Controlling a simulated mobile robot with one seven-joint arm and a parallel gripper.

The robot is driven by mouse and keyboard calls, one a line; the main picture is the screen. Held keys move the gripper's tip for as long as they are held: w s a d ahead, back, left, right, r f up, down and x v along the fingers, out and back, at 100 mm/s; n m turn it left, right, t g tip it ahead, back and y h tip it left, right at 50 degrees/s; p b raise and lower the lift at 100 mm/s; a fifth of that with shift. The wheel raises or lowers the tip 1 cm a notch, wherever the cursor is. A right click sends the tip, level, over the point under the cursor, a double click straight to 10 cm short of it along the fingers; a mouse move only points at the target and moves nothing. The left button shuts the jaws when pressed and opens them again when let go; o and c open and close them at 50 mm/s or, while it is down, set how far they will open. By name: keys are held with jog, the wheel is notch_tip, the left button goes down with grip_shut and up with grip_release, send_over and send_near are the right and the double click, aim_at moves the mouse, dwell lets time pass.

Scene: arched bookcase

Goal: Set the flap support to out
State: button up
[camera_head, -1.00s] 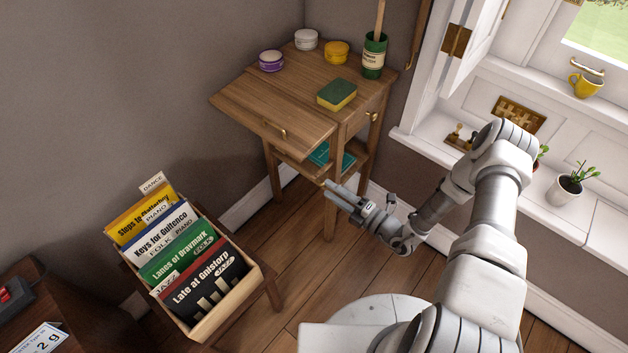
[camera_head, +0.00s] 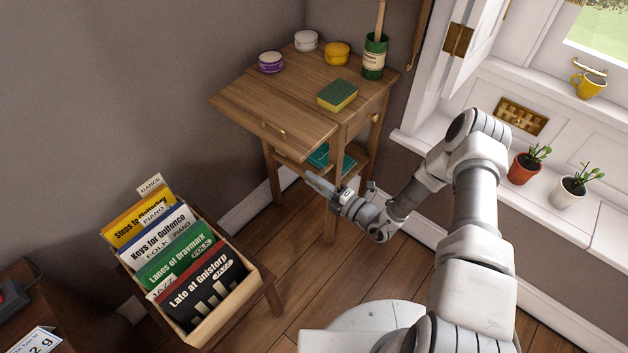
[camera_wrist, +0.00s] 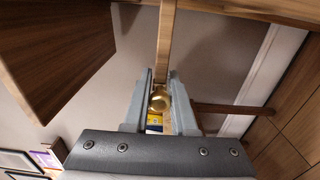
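A small wooden table (camera_head: 295,75) stands in the corner in the head view. A narrow wooden bar (camera_wrist: 166,40) runs above the knob. The flap support is not clearly identifiable in the head view.
A sponge (camera_head: 337,95), several jars and a green pot (camera_head: 374,55) stand on the tabletop. A record crate (camera_head: 243,298) is at lower left. Potted plants (camera_head: 528,163) line the white sill at right. Floor shows between the crate and my base.

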grip_shut()
dwell(0.9)
jog(key=shift+s+a+p, duration=0.45)
jog(key=shift+s+a, duration=0.35)
jog(key=shift+s, duration=0.25)
jog(key=o, duration=0.7)
grip_release()
jog(key=shift+c, duration=0.2)
jog(key=p+v, duration=0.3)
jog(key=v, duration=1.4)
jog(key=shift+d, duration=0.2)
jog(key=shift+s, duration=0.15)
